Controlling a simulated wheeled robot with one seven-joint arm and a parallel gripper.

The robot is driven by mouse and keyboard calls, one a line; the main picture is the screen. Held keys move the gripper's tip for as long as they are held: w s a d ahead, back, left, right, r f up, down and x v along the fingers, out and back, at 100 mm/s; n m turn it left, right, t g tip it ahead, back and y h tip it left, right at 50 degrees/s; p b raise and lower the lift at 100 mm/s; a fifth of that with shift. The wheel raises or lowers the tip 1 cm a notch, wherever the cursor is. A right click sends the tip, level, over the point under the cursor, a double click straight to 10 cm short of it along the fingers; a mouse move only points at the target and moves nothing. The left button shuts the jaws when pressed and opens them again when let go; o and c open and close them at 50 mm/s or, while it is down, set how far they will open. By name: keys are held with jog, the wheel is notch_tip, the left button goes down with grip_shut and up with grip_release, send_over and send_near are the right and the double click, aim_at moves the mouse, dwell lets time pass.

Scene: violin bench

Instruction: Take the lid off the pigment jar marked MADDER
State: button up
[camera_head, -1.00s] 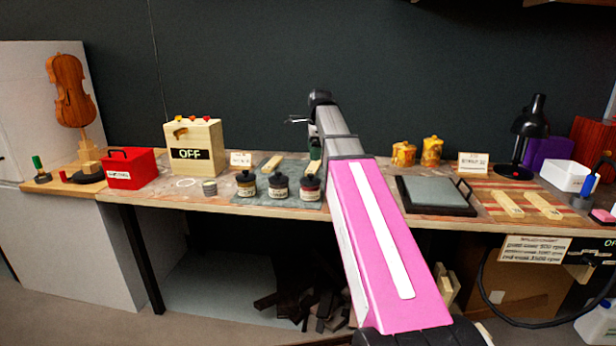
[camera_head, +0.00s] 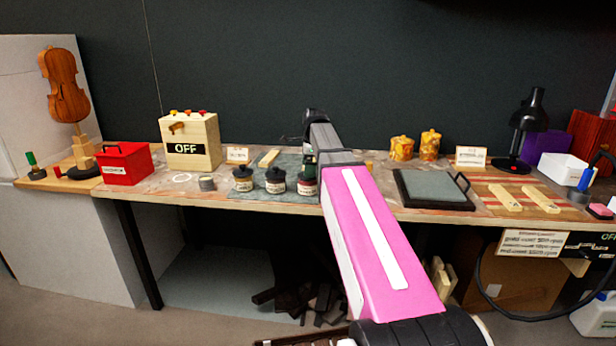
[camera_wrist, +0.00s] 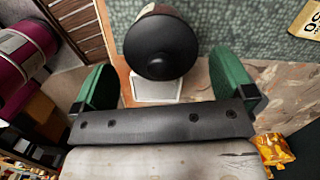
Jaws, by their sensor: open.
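Three dark-lidded pigment jars stand in a row on the bench in the head view: a left jar (camera_head: 242,179), a middle jar (camera_head: 275,181) and a right jar (camera_head: 306,183) with a reddish band. Their labels are too small to read; my arm partly covers the right one. In the wrist view, a round black lid (camera_wrist: 160,48) with a central knob shows on a dark reddish jar, ahead of my gripper (camera_wrist: 163,78). The gripper's green fingers are apart, one toward each side of the lid, with nothing held.
A magenta labelled object (camera_wrist: 22,55) shows left in the wrist view.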

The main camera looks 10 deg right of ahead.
notch_tip(320, 180, down, 2)
jog(key=shift+a+f, duration=0.1)
jog(key=c, duration=0.7)
jog(key=shift+r, duration=0.25)
